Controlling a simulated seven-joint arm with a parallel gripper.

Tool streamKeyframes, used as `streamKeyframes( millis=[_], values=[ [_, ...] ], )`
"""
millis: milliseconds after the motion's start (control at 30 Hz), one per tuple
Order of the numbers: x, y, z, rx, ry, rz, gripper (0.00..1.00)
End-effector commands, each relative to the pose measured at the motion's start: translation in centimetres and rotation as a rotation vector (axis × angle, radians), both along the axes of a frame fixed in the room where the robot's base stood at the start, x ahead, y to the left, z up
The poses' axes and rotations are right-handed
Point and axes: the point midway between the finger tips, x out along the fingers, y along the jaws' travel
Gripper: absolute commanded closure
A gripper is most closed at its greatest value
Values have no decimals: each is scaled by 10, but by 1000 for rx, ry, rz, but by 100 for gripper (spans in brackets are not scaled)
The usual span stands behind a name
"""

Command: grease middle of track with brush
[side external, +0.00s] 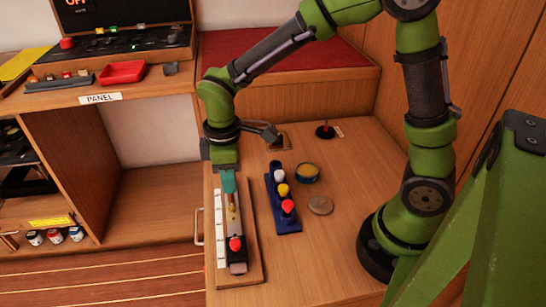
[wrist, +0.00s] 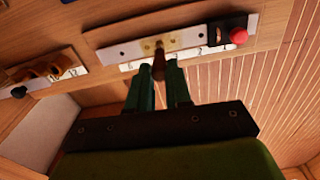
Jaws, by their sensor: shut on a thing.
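The track (side external: 241,212) is a narrow metal rail on a wooden board on the bench; it also shows in the wrist view (wrist: 125,52). A black slider with a red knob (side external: 236,243) sits at its near end, at the right in the wrist view (wrist: 238,36). My gripper (side external: 229,183) is over the track, its teal fingers (wrist: 159,85) shut on the brush (wrist: 159,66), which has a brown handle. The brush points down at the middle stretch of the rail, where a yellowish patch (wrist: 172,41) shows. Whether the bristles touch the rail is unclear.
A white scale strip (side external: 221,232) runs beside the track. To its right stand a blue rack (side external: 283,212) with white, yellow and red tops, an open round tin (side external: 307,172) with yellowish contents and a flat grey disc (side external: 320,205). The bench's right side is mostly clear.

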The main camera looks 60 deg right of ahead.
Motion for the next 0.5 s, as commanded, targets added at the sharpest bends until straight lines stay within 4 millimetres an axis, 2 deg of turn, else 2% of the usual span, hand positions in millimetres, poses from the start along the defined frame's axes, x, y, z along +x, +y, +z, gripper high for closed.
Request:
streamKeyframes(
  millis=[200, 500],
  values=[
    [-5, 8, -1, 0, 0, 1, 100],
    [-6, 9, -1, 0, 0, 0, 100]
  ],
)
